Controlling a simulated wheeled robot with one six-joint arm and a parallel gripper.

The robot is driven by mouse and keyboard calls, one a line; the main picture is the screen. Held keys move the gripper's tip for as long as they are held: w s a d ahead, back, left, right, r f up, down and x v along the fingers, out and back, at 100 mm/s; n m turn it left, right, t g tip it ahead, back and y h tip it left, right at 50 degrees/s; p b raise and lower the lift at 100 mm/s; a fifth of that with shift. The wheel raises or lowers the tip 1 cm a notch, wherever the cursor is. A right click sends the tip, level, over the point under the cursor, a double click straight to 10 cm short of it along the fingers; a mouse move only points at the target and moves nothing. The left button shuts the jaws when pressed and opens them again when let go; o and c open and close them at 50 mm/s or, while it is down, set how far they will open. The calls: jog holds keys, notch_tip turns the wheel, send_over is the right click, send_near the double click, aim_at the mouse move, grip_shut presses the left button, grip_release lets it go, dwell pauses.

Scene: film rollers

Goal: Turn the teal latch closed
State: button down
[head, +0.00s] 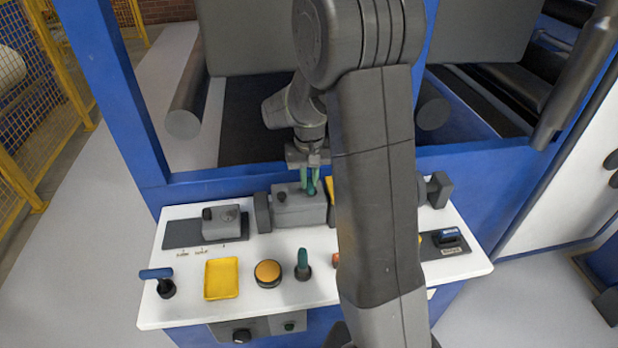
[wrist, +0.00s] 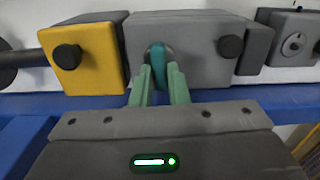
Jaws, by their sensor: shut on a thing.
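The teal latch (wrist: 158,62) stands upright on the face of a grey block (wrist: 190,40) in the wrist view. A dark round recess shows just beside it. My gripper (wrist: 158,73) has its two green fingers around the latch, one on each side, shut on it. In the head view my gripper (head: 311,186) is at the grey block (head: 298,207) at the back of the white table. The latch is mostly hidden there by the fingers. How far the latch is turned is hard to tell.
A yellow block (wrist: 92,55) with a black knob sits beside the grey block. My arm hides the table's centre right.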

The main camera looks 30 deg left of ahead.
aim_at(309, 182)
jog(key=c, duration=1.4)
grip_release()
notch_tip(309, 182, up, 14)
jog(key=shift+f, duration=0.15)
notch_tip(309, 182, down, 14)
jog(key=shift+r, duration=0.15)
